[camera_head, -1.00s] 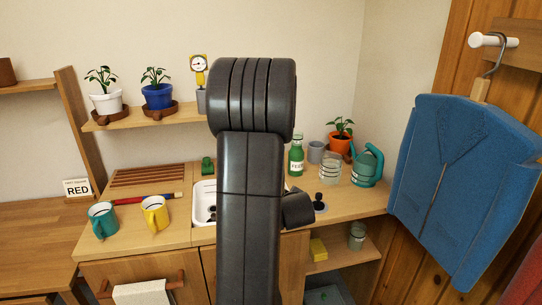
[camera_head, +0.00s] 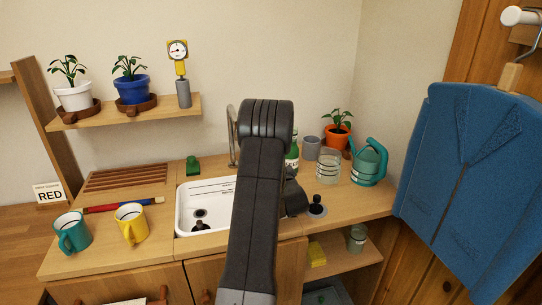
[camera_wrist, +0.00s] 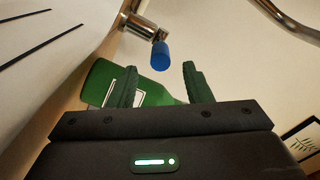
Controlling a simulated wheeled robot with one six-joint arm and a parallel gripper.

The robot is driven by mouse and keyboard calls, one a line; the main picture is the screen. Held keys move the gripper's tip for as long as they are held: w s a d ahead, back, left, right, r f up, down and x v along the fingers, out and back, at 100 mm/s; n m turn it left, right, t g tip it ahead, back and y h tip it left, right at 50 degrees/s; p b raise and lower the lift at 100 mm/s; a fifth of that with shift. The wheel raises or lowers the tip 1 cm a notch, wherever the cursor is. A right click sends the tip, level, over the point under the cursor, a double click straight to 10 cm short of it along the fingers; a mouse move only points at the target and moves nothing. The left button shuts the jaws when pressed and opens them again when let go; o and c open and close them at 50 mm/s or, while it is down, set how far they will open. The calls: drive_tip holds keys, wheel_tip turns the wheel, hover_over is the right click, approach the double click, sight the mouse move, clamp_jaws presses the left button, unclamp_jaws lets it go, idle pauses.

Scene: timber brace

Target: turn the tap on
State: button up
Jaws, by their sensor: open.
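The tap's curved metal spout (camera_head: 232,137) rises behind the sink (camera_head: 184,217), partly hidden by my arm. In the wrist view, a metal tap body (camera_wrist: 146,23) carries a blue lever (camera_wrist: 160,57), and the spout (camera_wrist: 295,20) curves at the top right. My gripper (camera_wrist: 160,69) is open and empty. The blue lever shows just beyond the gap between its two green fingertips; I cannot tell whether they touch it. In the head view my arm hides the lever and most of the gripper.
A green bottle (camera_head: 293,158) stands behind my arm and shows behind the fingers in the wrist view (camera_wrist: 101,78). A glass jar (camera_head: 328,167), grey cup (camera_head: 312,148) and teal watering can (camera_head: 369,163) stand to the right. Teal (camera_head: 72,232) and yellow mugs (camera_head: 131,225) stand left.

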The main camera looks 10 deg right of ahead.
drive_tip(key=w, duration=0.7)
drive_tip(key=shift+w+a+p, duration=0.1)
drive_tip(key=shift+w+p, duration=0.05)
drive_tip(key=shift+p, duration=0.15)
clamp_jaws()
drive_tip(key=shift+r, duration=0.1)
